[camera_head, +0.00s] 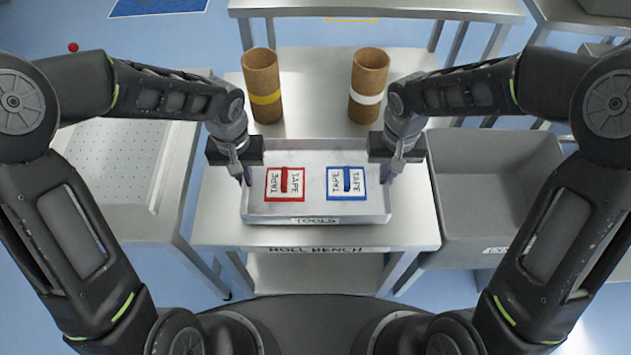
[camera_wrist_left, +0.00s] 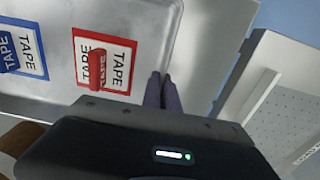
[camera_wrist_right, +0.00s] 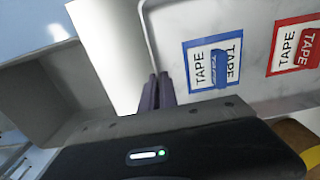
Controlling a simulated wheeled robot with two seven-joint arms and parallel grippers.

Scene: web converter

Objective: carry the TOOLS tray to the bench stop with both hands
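The grey TOOLS tray (camera_head: 316,206) lies level on the roll bench, its label on the front wall. A red-framed tape card (camera_head: 285,184) and a blue-framed tape card (camera_head: 346,184) lie inside, each with a small tape piece on it. My left gripper (camera_head: 246,177) is at the tray's left wall, and my right gripper (camera_head: 386,174) is at its right wall. In the left wrist view the fingers (camera_wrist_left: 162,92) are close together on the tray rim. In the right wrist view the fingers (camera_wrist_right: 157,91) also close on the rim. The bench stop is not clearly identifiable.
A yellow-banded brown roll (camera_head: 263,85) and a white-banded brown roll (camera_head: 368,85) stand behind the tray on the roll bench (camera_head: 215,215). A grey bin (camera_head: 485,195) adjoins on the right. A perforated table (camera_head: 120,165) stands left. Bench surface between the rolls is clear.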

